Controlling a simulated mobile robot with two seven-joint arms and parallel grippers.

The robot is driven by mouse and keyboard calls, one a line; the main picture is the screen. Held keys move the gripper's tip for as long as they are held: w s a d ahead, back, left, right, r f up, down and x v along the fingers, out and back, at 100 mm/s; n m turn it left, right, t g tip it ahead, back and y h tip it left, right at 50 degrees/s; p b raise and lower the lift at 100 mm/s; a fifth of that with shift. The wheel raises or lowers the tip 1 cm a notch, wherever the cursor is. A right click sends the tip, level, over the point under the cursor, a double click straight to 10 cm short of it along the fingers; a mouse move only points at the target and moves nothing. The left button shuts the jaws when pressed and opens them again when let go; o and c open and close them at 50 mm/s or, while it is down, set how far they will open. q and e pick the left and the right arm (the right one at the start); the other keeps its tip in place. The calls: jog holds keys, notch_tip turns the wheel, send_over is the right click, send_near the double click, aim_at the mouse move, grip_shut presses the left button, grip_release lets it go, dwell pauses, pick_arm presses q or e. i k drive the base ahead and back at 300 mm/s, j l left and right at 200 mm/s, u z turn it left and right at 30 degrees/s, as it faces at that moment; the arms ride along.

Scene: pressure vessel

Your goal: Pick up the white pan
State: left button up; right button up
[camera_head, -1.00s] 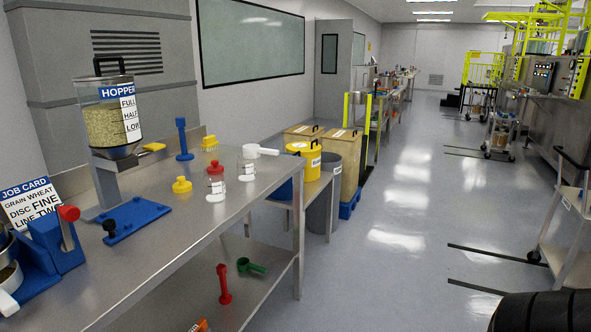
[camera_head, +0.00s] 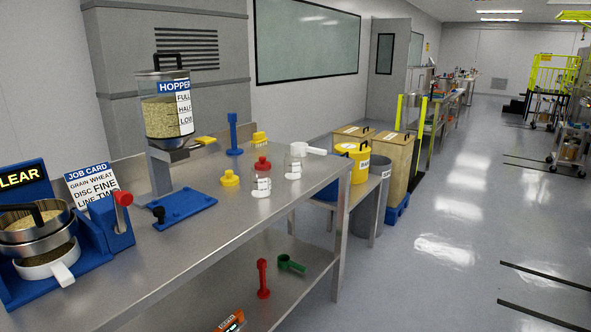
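The white pan (camera_head: 52,265) is at the far left, low in the blue mill unit (camera_head: 95,245) on the steel bench. Its stubby white handle points toward the front. It holds dark brown material. A metal sieve (camera_head: 30,228) with pale grain and a dark handle sits directly above it and hides part of it. Neither of my grippers is in view.
The steel bench (camera_head: 240,228) also bears a grain hopper (camera_head: 166,112) on a blue base, a red-lidded jar (camera_head: 261,182), a white scoop (camera_head: 308,151) and a yellow knob (camera_head: 229,178). Open grey floor (camera_head: 430,270) lies to the right.

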aim_at(57, 262)
jog(key=u, duration=1.4)
